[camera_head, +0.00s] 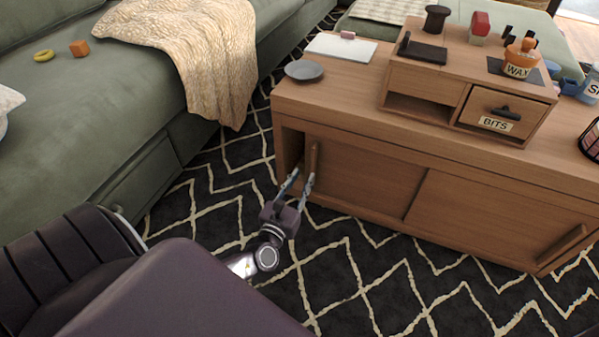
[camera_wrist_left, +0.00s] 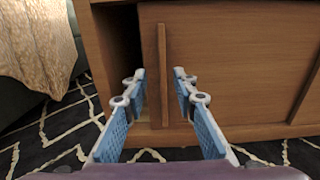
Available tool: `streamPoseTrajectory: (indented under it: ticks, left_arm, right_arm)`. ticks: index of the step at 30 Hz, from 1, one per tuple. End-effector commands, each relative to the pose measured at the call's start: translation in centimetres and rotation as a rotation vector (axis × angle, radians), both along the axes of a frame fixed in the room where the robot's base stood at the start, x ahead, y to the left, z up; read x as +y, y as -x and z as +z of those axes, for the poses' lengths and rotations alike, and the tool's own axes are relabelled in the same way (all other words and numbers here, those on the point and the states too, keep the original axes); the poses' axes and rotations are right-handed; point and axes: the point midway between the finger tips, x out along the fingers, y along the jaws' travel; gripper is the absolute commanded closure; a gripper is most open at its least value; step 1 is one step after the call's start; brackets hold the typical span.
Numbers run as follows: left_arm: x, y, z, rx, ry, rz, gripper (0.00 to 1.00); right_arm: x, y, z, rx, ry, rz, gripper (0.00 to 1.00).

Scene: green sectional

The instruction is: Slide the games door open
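The wooden cabinet has two sliding doors in its front. The left door (camera_head: 365,182) carries an upright wooden handle bar (camera_head: 313,157) near its left edge. A dark narrow gap shows to the left of this door, so it stands slightly open. No label reading games is visible on either door. My left gripper (camera_head: 299,182) is low in front of the left door's handle. In the left wrist view, the open gripper (camera_wrist_left: 158,88) has a finger to each side of the handle bar (camera_wrist_left: 162,75), with space between. I cannot tell how far the fingertips reach past it.
The right door (camera_head: 480,215) has its handle bar (camera_head: 562,250) at its right end. A desk organiser with a BITS drawer (camera_head: 497,122) stands on the cabinet top. A green sofa (camera_head: 100,110) is to the left. Patterned rug (camera_head: 350,270) lies clear in front.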

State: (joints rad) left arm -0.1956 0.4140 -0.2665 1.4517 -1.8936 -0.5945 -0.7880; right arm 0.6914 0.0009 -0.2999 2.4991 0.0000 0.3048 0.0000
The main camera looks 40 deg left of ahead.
Motion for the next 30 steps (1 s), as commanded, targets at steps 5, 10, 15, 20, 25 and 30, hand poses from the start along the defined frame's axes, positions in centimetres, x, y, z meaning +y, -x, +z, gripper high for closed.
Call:
streamPoseTrajectory:
  ticks: [5, 10, 15, 20, 25, 30]
  left_arm:
    - [-0.3, 1.1, 0.1, -0.001, 0.001, -0.001, 0.74]
    - [-0.3, 1.3, 0.0, -0.001, 0.001, 0.000, 0.74]
    - [-0.4, 1.2, 0.0, -0.001, 0.001, 0.000, 0.74]
    - [-0.4, 1.2, 0.0, -0.001, 0.001, -0.001, 0.74]
    - [-1.0, 1.1, 0.2, 0.006, 0.050, -0.010, 0.74]
    - [-6.3, 0.6, 1.4, 0.054, 0.405, -0.083, 0.74]
  right_arm:
    - [0.0, 0.0, 0.4, 0.000, 0.000, 0.000, 0.60]
    - [0.0, 0.0, 0.4, 0.000, 0.000, 0.000, 0.60]
    - [0.0, 0.0, 0.4, 0.000, 0.000, 0.000, 0.60]
    - [0.0, 0.0, 0.4, 0.000, 0.000, 0.000, 0.60]
    - [0.0, -0.5, 0.5, 0.012, -0.001, 0.000, 0.60]
    - [-0.1, -3.0, 0.1, 0.079, -0.004, 0.003, 0.60]
